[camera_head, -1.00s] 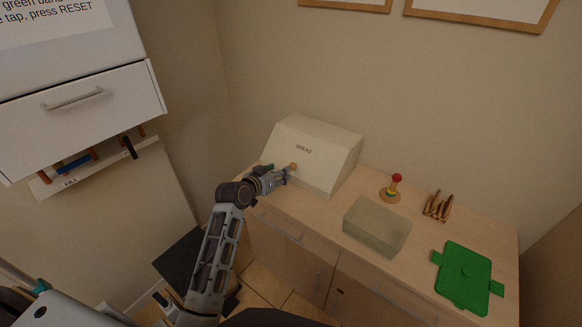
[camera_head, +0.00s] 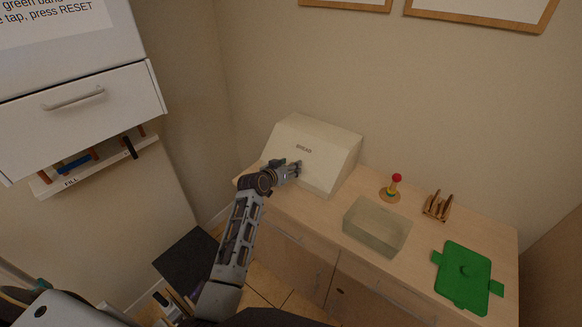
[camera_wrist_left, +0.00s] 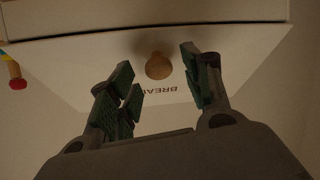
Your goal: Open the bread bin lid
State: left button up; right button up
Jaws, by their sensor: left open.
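The cream bread bin (camera_head: 330,147) stands at the back left of the wooden counter, with BREAD on its sloped front lid. The lid looks shut. Its round wooden knob (camera_wrist_left: 158,66) shows in the left wrist view, upside down there, between and just beyond my open fingertips. My left gripper (camera_head: 298,168) is in front of the lid and hides the knob in the head view. In the left wrist view its fingers (camera_wrist_left: 162,82) are spread, one on each side of the knob, without visible contact. My right gripper is in neither view.
On the counter, right of the bin, are a toy with a red ball top (camera_head: 396,180), a rack with brown slices (camera_head: 438,206), a translucent box (camera_head: 377,226) and a green lid (camera_head: 466,275). A white drawer unit (camera_head: 80,100) stands at left.

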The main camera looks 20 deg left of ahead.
pick_arm(q)
jog(key=shift+w+d+f, duration=0.15)
jog(key=shift+w+f, duration=0.1)
jog(key=shift+w, duration=0.35)
grip_shut()
